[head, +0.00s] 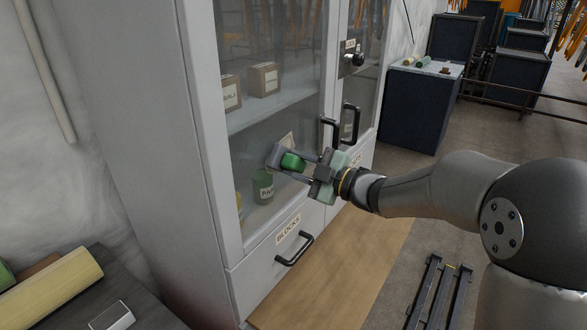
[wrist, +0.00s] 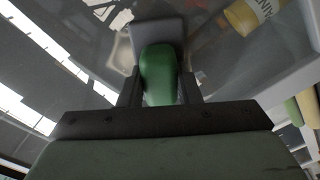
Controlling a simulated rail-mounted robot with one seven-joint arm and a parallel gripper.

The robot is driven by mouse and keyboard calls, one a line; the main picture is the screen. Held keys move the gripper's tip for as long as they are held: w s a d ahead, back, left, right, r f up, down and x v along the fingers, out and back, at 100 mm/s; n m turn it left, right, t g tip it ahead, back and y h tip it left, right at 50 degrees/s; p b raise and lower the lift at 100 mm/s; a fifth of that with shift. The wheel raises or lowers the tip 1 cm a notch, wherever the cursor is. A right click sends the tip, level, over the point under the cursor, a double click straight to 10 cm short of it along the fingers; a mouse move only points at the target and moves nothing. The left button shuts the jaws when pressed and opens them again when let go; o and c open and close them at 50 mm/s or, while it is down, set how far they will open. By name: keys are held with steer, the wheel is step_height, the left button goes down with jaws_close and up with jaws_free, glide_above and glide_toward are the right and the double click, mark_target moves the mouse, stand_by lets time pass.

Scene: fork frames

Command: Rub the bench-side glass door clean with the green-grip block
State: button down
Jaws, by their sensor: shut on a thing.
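The bench-side glass door (head: 258,125) is the left door of a grey cabinet, and it is closed. My gripper (head: 297,165) is in front of its lower right part. It is shut on the green grip (head: 292,161) of the block, whose grey pad (head: 276,155) faces the glass. In the wrist view the green grip (wrist: 158,70) sits between my two fingers, with the grey pad (wrist: 157,31) beyond it. The pad is at or very near the glass; I cannot tell whether it touches. Pale streaks show on the glass in the wrist view; I cannot tell marks from reflections.
A drawer handle (head: 295,249) juts out below. Boxes (head: 264,79) and a green can (head: 263,187) are behind the glass. A dark bench (head: 140,297) with a yellow roll (head: 50,290) is at lower left.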

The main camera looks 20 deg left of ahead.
steer(key=shift+w+d+p, duration=0.15)
steer(key=shift+w+d, duration=0.2)
steer(key=shift+w, duration=0.55)
steer(key=shift+w+d+p, duration=0.1)
steer(key=shift+w+d, duration=0.2)
steer(key=shift+w, duration=0.65)
steer(key=shift+w+d+p, duration=0.15)
steer(key=shift+w+d, duration=0.2)
steer(key=shift+w, duration=0.55)
steer(key=shift+a, duration=0.1)
steer(key=shift+s+b, duration=0.1)
steer(key=shift+b, duration=0.2)
